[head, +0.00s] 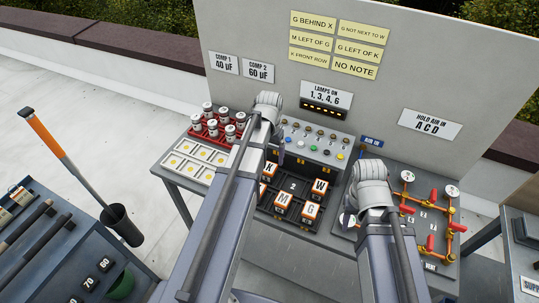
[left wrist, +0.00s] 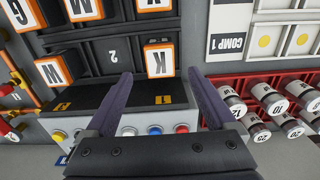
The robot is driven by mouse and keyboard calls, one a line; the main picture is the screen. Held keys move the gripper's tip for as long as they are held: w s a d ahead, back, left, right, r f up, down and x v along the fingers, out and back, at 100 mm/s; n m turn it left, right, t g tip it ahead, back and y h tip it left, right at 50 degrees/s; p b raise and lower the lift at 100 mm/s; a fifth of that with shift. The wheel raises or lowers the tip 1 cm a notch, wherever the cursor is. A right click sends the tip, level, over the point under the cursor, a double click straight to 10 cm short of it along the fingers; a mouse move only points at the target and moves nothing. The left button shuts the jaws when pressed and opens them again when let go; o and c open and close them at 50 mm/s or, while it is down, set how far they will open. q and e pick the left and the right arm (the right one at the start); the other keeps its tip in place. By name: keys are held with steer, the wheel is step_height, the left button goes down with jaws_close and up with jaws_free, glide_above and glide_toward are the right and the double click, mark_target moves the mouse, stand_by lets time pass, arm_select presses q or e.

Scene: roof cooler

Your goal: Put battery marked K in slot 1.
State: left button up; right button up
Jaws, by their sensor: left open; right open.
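Battery K (head: 269,170) is a white-topped orange block in the back-left cell of the black battery rack, partly behind my left arm. It also shows in the left wrist view (left wrist: 160,62). The cell beside it, marked 2 (head: 293,187), is empty. My right gripper (head: 352,203) is open, right of the rack.
Batteries W (head: 320,187), M (head: 283,200) and G (head: 310,210) fill other cells. A lamp and button panel (head: 318,140) stands behind. Red-racked cylinders (head: 220,125) are left, red-handled valve pipes (head: 430,220) right. Notes (head: 312,21) hang on the back board.

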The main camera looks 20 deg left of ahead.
mark_target(269, 168)
arm_select(q)
steer(key=s+d+r+m+p, duration=0.1)
steer(key=s+d+r, duration=0.1)
steer(key=s+d, duration=0.5)
steer(key=s+d+r+m+y+p, duration=0.1)
steer(key=s+d+r+m, duration=0.1)
steer(key=s+d, duration=0.5)
steer(key=d, duration=0.6)
steer(key=shift+s+p, duration=0.35)
steer(key=shift+s, duration=0.05)
arm_select(e)
step_height(269, 168, up, 4)
